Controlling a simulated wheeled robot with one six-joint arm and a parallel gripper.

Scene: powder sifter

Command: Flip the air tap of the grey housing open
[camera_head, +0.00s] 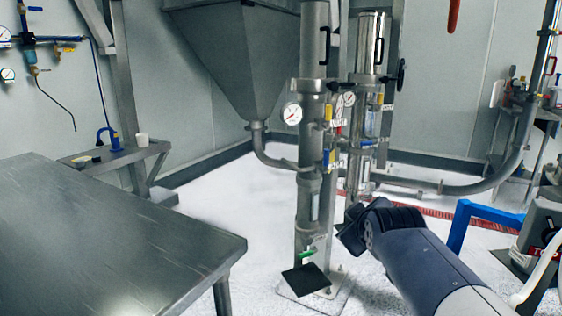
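A tall grey cylindrical housing (311,135) stands on a floor plate in the middle, with a round gauge (292,113) at its side. My gripper (346,236) is at the end of my arm, right of the housing's lower part and apart from the handles. Its fingers are dark and too unclear to read.
A steel table (110,240) fills the left front. A second shiny column (368,48) stands close behind the housing. A dark square plate (306,280) shows at the housing's foot. A blue frame (460,225) and a grey machine (540,228) are at the right.

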